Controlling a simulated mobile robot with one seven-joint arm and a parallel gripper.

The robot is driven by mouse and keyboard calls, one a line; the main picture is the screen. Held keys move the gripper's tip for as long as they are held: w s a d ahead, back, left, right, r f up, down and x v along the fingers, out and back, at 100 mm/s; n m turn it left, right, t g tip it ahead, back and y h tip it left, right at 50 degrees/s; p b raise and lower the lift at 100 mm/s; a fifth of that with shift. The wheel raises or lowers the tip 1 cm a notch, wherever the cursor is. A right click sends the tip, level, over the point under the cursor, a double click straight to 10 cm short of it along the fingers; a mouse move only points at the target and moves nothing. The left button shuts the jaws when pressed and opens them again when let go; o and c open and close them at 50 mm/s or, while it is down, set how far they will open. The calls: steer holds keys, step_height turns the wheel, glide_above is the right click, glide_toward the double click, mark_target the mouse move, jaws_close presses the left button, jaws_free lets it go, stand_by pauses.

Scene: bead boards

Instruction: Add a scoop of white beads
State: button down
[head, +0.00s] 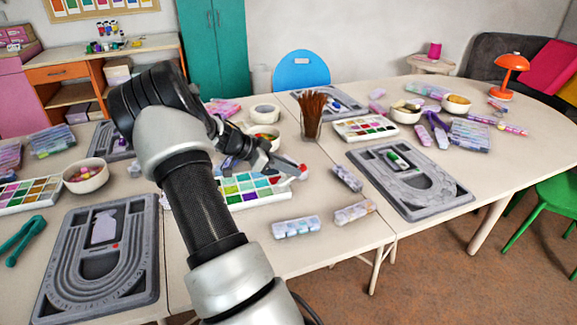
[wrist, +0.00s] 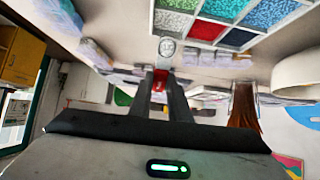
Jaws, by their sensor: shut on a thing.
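A grey bead board (head: 140,270) lies at the left front, another (head: 452,190) at the right. A bowl (head: 267,133) and a glass of brown sticks (head: 311,118) stand behind the gripper. Small bead packs (head: 297,227) lie in front of the box.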

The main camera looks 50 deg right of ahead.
mark_target(301, 166)
steer(key=shift+s+d+r+t+y+p, duration=0.35)
steer(key=shift+y+p, duration=0.3)
steer(key=shift+p, duration=1.35)
steer(key=shift+s+d+r+t+y+p, duration=0.25)
steer(key=shift+t+y+p, duration=0.35)
steer(key=shift+p, duration=1.4)
steer(key=shift+d+r+t+y+p, duration=0.35)
steer(key=shift+y+p, duration=0.3)
steer(key=shift+p, duration=0.3)
steer(key=shift+r+y+p, duration=0.15)
steer(key=shift+y+p, duration=0.15)
steer(key=shift+p, duration=0.1)
steer(key=shift+t, duration=0.3)
